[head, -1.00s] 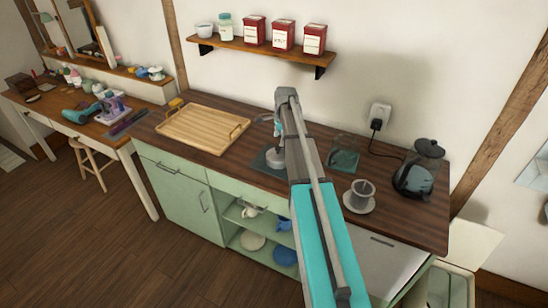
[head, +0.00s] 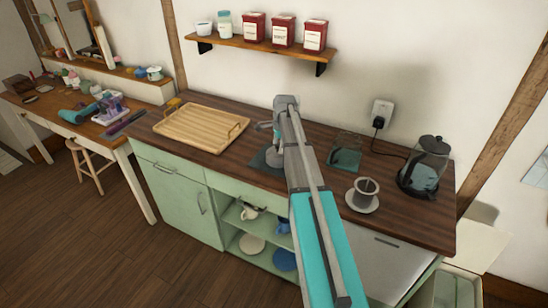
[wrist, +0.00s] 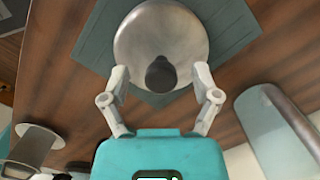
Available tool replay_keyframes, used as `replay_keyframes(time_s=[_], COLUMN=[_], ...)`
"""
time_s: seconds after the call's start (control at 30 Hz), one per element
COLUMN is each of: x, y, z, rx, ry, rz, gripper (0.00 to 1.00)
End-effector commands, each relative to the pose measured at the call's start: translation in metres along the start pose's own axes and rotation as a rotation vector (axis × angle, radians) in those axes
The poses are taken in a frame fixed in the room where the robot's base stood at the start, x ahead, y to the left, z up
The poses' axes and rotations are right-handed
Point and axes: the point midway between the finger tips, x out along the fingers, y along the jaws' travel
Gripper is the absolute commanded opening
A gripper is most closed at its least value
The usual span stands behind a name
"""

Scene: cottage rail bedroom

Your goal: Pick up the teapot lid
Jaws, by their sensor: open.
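The teapot lid (wrist: 140,30), a round pale grey disc with a dark knob (wrist: 161,76), shows at the top of the wrist view. It lies over a dark teal mat (wrist: 235,25). In the head view only a grey part of it (head: 262,160) shows left of my arm. My gripper (wrist: 160,73) is open, with one finger on each side of the knob and gaps between. No contact with the knob is visible. I cannot tell whether a pot is under the lid. In the head view my arm hides much of this area.
A wooden tray (head: 190,128) lies to the left on the counter (head: 405,222). A shelf (head: 258,47) with tins hangs above.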

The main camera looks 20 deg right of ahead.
Motion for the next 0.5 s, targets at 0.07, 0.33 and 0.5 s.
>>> replay_keyframes(time_s=[0.07,0.33,0.5], x=[-0.0003,-0.0004,-0.0003], y=[0.0000,0.0000,0.0000], z=[0.0002,0.0003,0.0004], rx=[0.000,0.000,-0.001], ry=[0.000,0.000,0.000], rz=[0.000,0.000,0.000], gripper=[0.79,0.79,0.76])
